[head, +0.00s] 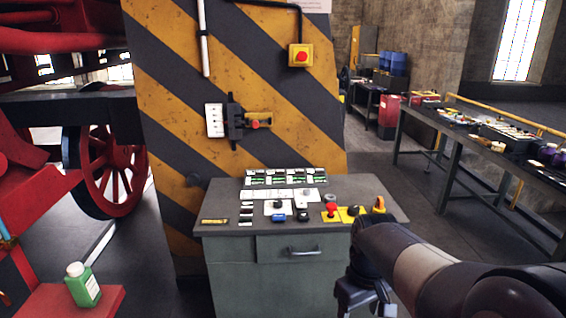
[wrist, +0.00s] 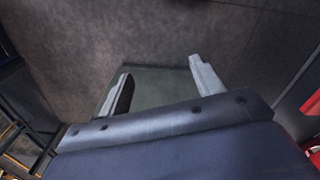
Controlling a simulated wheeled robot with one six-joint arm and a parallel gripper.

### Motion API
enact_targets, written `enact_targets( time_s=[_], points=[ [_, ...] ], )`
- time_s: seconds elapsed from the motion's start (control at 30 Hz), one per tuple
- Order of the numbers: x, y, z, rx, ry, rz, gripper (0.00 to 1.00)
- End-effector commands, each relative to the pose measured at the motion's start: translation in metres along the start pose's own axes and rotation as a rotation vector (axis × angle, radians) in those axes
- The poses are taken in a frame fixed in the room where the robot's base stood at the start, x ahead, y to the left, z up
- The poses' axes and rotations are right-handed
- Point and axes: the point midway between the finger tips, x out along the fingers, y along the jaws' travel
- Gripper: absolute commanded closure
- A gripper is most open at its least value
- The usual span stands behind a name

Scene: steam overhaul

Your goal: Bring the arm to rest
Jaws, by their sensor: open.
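My arm (head: 430,268) reaches in from the lower right in the head view. My gripper (head: 362,306) hangs at the picture's bottom edge, in front of the right side of the grey control cabinet (head: 245,275). In the wrist view my gripper (wrist: 160,82) shows two fingers spread well apart. Nothing is between them, and the grey floor shows beyond. In the head view the fingertips are partly cut off by the frame edge.
The cabinet top carries buttons, switches and a red knob (head: 331,210). A striped pillar (head: 300,130) stands behind it. A green bottle (head: 84,285) stands on a red ledge at lower left. A long workbench (head: 440,134) stands at right, with open floor (head: 385,172) before it.

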Motion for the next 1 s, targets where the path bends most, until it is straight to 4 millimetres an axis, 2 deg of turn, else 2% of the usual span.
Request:
enact_targets(
  time_s=[0.1, 0.43, 1.0],
  points=[
    [-0.011, -0.004, 0.014, 0.033, 0.017, 0.015, 0.37],
    [-0.027, -0.014, 0.05, 0.123, 0.059, 0.051, 0.37],
    [-0.042, -0.033, 0.11, 0.276, 0.141, 0.103, 0.37]
  ],
)
